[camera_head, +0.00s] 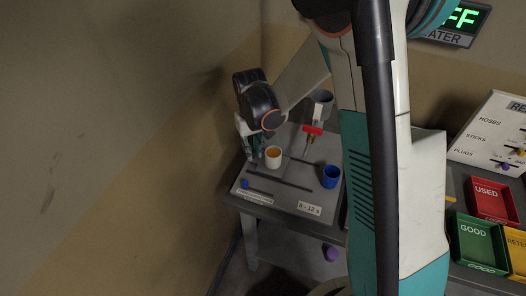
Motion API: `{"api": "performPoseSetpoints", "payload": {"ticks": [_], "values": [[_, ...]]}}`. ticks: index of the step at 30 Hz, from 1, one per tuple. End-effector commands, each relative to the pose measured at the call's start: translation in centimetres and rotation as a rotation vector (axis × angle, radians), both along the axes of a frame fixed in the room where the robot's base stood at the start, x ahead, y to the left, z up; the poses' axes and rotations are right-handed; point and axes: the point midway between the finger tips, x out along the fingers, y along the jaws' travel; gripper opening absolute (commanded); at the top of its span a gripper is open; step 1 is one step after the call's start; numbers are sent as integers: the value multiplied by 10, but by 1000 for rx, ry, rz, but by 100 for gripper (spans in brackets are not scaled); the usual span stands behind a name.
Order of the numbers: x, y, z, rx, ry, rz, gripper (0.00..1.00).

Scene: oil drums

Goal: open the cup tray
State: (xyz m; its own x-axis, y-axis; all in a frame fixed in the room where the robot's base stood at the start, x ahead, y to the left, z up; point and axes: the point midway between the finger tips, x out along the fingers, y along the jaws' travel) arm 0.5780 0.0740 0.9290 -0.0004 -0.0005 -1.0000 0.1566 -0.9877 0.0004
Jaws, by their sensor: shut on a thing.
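My gripper (252,152) points down at the left back part of a grey table (282,202), just left of a white cup (273,159) with orange contents. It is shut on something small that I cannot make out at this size. A blue cup (330,177) stands to the right on the same table top. Dark bars (281,183) run across the top, one with a small blue knob (244,183) at its left end. I cannot tell which part is the cup tray.
My arm hides the table's right part. Red (491,200) and green (480,243) trays lie at right. The wall (120,130) is close on the left.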

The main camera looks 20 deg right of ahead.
Motion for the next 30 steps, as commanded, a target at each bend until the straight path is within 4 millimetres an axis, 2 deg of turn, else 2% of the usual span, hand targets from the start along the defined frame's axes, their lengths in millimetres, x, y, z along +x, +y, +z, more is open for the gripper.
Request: {"api": "performPoseSetpoints", "payload": {"ticks": [6, 7, 9, 10, 22, 26, 30], "values": [[0, 0, 0, 0, -1, -1, 0], [0, -1, 0, 0, -1, -1, 20], [0, -1, 0, 0, -1, -1, 36], [0, -1, 0, 0, -1, -1, 39], [0, -1, 4, 0, 0, 0, 39], [0, -1, 20, 0, 0, 0, 39], [-1, -1, 48, 0, 0, 0, 39]]}}
